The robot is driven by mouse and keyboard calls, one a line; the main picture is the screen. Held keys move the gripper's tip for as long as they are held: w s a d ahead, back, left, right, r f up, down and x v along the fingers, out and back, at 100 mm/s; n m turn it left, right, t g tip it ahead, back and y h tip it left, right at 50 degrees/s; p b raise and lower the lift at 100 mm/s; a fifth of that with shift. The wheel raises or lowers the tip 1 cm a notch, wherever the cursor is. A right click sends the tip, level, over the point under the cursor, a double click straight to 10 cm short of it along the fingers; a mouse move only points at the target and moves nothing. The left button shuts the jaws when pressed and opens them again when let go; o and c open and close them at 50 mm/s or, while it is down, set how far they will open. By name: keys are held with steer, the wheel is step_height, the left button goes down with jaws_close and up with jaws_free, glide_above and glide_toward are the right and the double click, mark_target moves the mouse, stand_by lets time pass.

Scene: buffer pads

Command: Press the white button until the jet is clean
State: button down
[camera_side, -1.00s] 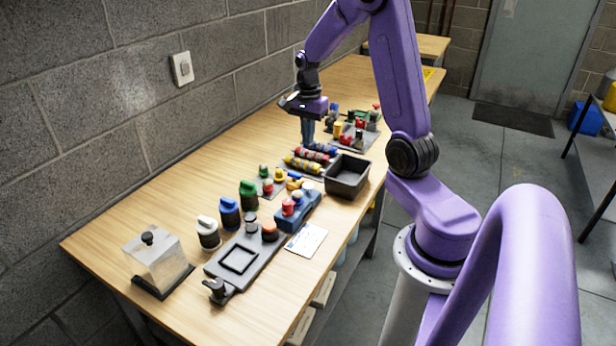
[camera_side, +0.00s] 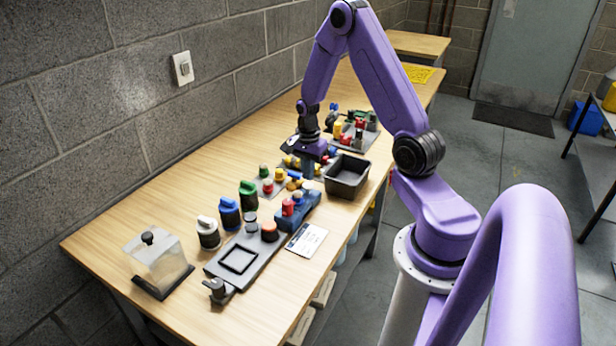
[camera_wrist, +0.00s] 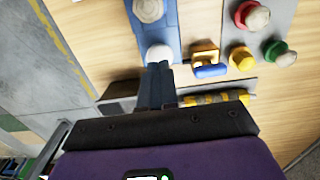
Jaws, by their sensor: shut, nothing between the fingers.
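The white button (camera_wrist: 160,53) is a round cap on the end of a blue block (camera_wrist: 171,18), which also shows in the side view (camera_side: 291,218). My gripper (camera_wrist: 158,68) is shut, its fingers together and empty, pointing down. In the wrist view its fingertips are right at the edge of the white button. In the side view my gripper (camera_side: 308,180) is over the far end of the blue block and hides the button. I cannot tell whether the tips touch it. No jet can be made out in either view.
A black open bin (camera_side: 348,177) stands close to the right of my gripper. Coloured knobs (camera_side: 267,187) and striped cylinders (camera_wrist: 215,97) are nearby. A white card (camera_side: 306,240), a grey plate (camera_side: 215,268) and a clear box (camera_side: 160,266) lie nearer the camera.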

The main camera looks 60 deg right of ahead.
mark_target(308, 185)
steer(key=shift+f, duration=1)
steer(key=shift+f, duration=0.95)
step_height(308, 185, up, 14)
steer(key=shift+w+d+r, duration=0.1)
stand_by(0.7)
steer(key=shift+r, duration=0.85)
